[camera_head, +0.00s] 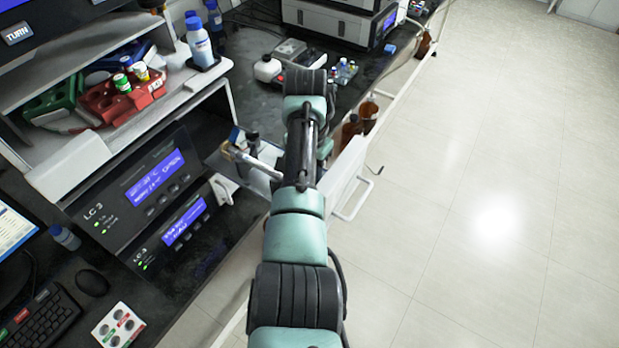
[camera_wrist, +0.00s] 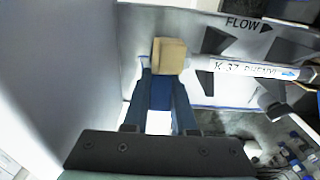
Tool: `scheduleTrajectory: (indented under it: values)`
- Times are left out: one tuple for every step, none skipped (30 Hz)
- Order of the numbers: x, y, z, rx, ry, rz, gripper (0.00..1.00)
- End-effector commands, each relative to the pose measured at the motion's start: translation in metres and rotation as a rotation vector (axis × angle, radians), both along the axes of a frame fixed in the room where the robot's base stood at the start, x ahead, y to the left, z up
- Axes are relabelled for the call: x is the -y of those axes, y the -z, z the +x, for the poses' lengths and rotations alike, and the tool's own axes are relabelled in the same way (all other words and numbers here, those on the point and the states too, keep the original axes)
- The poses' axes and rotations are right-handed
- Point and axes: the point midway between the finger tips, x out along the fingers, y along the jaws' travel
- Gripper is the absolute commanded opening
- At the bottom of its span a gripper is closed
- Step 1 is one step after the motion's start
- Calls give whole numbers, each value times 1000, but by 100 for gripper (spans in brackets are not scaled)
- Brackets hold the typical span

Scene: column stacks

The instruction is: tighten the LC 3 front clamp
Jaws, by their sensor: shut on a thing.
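The LC 3 unit (camera_head: 120,215) is the dark stacked instrument with lit blue displays, at left in the head view. A pale column (camera_wrist: 235,68) marked K-37 lies in a holder (camera_wrist: 205,88) printed FLOW with an arrow. The tan front clamp (camera_wrist: 170,55) is at the column's left end in the wrist view; it also shows in the head view (camera_head: 228,150). My gripper (camera_wrist: 162,78) is shut on the clamp, with its fingertips at the clamp's lower edge. A blue part shows between the fingers. The exact contact is partly hidden.
A white panel (camera_wrist: 60,70) stands close left of my gripper in the wrist view. A red rack (camera_head: 122,97) and bottles (camera_head: 199,42) are on the shelf. Brown bottles (camera_head: 351,130) stand beside my arm. The floor at right is clear.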

Motion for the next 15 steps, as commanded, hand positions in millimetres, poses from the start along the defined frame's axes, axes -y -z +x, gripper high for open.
scheduleTrajectory:
  values:
    - [1,2,0,-11,2,8,0]
    - [1,2,0,-18,2,13,0]
    - [0,3,0,-25,2,18,0]
    - [1,3,0,-30,2,22,0]
    - [1,3,0,-35,2,25,0]
    - [1,3,0,-40,2,29,0]
    - [1,3,0,-42,2,31,0]
    - [1,3,0,-45,3,33,0]
    - [1,3,0,-49,3,35,0]
    - [1,3,0,-51,3,36,0]
    - [1,3,0,-52,3,36,0]
    - [1,3,0,-53,3,37,0]
    - [1,3,-1,-53,3,37,0]
    - [1,3,-1,-54,3,38,0]
    - [1,3,-1,-54,3,38,0]
